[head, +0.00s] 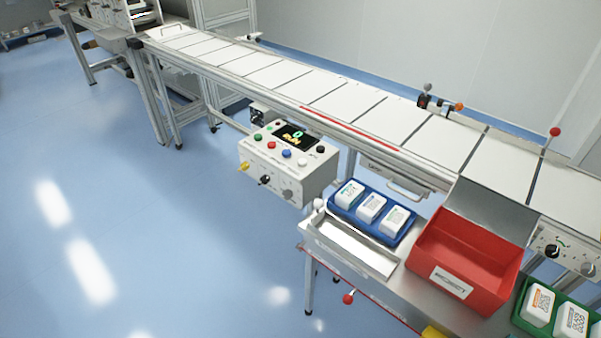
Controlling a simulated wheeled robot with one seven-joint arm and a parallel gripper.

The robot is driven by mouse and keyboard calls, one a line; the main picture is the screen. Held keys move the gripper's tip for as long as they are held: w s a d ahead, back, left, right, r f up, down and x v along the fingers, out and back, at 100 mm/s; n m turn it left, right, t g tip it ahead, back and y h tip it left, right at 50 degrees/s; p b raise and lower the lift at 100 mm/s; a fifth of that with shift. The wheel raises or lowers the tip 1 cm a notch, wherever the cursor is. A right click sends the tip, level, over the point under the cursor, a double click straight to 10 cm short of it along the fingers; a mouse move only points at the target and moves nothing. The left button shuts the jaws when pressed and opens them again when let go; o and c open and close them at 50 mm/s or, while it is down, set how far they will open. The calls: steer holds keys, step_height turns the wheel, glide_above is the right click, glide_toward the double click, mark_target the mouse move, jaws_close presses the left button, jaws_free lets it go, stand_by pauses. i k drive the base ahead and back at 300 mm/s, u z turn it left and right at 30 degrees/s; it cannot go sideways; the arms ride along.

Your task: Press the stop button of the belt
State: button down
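The belt (345,98) is a long conveyor with white panels, running from the upper left to the right edge. A light grey control box (312,184) is mounted at its near side, around the middle of the view. Its sloped top carries a green button (257,137), a red button (271,145), a blue button (287,153), a white button (302,162) and a black button (320,149). Any labels are too small to read. A dark screen (293,138) there shows a green figure. My gripper is not in view.
A steel bench right of the box holds a blue tray (337,208) with white packs, a red bin (455,262) and a green tray (520,318). A red-knobbed lever (349,298) sticks out in front. The blue floor (150,220) at left is clear.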

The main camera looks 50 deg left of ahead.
mark_target(272, 145)
steer(key=u, duration=2)
